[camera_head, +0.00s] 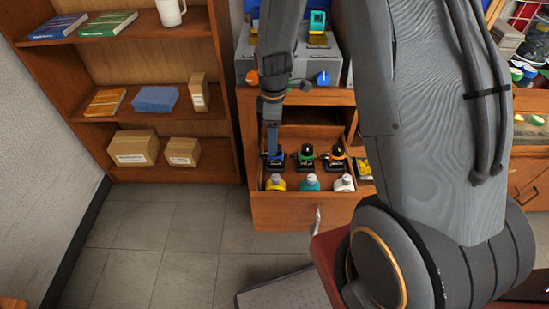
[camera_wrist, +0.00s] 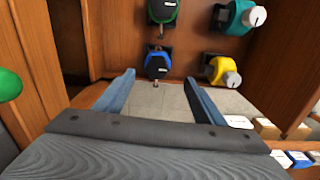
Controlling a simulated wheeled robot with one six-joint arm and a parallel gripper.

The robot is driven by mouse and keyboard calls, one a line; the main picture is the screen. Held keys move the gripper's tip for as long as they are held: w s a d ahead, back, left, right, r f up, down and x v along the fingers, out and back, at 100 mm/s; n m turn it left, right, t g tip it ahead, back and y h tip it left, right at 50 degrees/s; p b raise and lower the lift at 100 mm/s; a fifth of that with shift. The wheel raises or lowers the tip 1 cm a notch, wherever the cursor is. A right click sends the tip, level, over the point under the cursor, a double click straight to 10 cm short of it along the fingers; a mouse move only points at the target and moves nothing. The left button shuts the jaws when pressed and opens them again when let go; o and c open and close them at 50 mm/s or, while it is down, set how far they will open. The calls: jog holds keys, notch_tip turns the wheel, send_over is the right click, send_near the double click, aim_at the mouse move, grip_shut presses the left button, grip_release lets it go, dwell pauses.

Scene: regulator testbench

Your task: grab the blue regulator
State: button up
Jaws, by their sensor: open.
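The blue regulator (camera_head: 274,163) stands in the open drawer (camera_head: 290,213), at the left end of the back row. In the wrist view, the blue regulator (camera_wrist: 158,66) shows ahead, between the two blue finger tips. My gripper (camera_head: 272,150) points down into the drawer right at the regulator and partly hides it in the head view. The fingers of my gripper (camera_wrist: 159,78) are spread apart in the wrist view, with nothing clamped between them. Whether a finger touches the regulator cannot be told.
A green regulator (camera_head: 305,156) and an orange one (camera_head: 335,158) stand to the right. Yellow (camera_head: 276,183), teal (camera_head: 311,182) and white (camera_head: 344,183) items stand in front. Drawer walls enclose them. A grey bench unit (camera_head: 325,66) is above; a wooden shelf (camera_head: 160,48) is left.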

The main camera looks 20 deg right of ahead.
aim_at(272, 159)
jog(key=shift+w+f+n, duration=0.2)
jog(key=shift+f+n, duration=0.1)
jog(key=shift+f, duration=0.45)
jog(key=shift+d+f+p, duration=0.15)
jog(key=shift+f+p, duration=0.35)
jog(key=shift+f, duration=1.25)
jog(key=shift+d+f+p, duration=0.1)
jog(key=shift+f+p, duration=0.35)
jog(key=shift+f, duration=1.25)
jog(key=shift+c, duration=0.2)
jog(key=c, duration=1.5)
jog(key=shift+c, duration=0.3)
jog(key=shift+r, duration=0.1)
